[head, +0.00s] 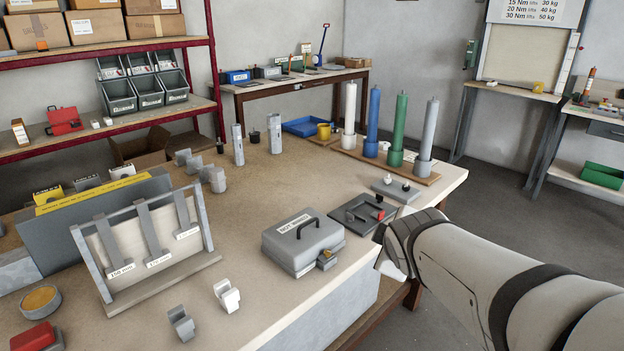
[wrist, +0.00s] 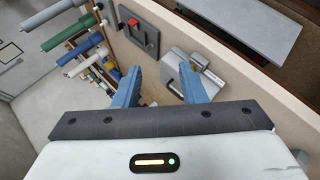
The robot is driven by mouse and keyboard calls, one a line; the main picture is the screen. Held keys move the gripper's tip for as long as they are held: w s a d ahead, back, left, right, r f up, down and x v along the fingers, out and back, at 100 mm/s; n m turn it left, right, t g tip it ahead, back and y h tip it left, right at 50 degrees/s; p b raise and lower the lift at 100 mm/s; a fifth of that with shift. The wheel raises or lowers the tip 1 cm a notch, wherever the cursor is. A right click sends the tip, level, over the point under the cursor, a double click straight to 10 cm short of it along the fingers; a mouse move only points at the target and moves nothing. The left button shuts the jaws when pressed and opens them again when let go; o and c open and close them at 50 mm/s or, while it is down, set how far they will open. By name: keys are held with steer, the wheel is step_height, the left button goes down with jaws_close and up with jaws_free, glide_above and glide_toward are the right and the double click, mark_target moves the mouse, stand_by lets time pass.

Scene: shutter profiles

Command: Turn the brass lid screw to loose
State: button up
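A grey metal case (head: 300,240) with a dark handle and a white label on its lid stands near the table's right edge. The small brass screw (head: 326,254) shows at the bracket on the case's right side. In the head view my pale arm reaches in from the right, and the fingers are not clearly visible.
A dark plate with a red knob (head: 380,214) lies behind the case. Coloured cylinders stand on a wooden board (head: 385,163) farther back. A sloped rack (head: 150,283) with grey profiles stands left of the case. Two small clips lie in front. Floor is clear at right.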

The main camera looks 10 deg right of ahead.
steer(key=s+a+r+m+g+p, duration=0.3)
steer(key=s+m+p, duration=0.2)
steer(key=s, duration=0.1)
steer(key=shift+m+y, duration=0.3)
steer(key=shift+y, duration=0.1)
steer(key=shift+d, duration=0.1)
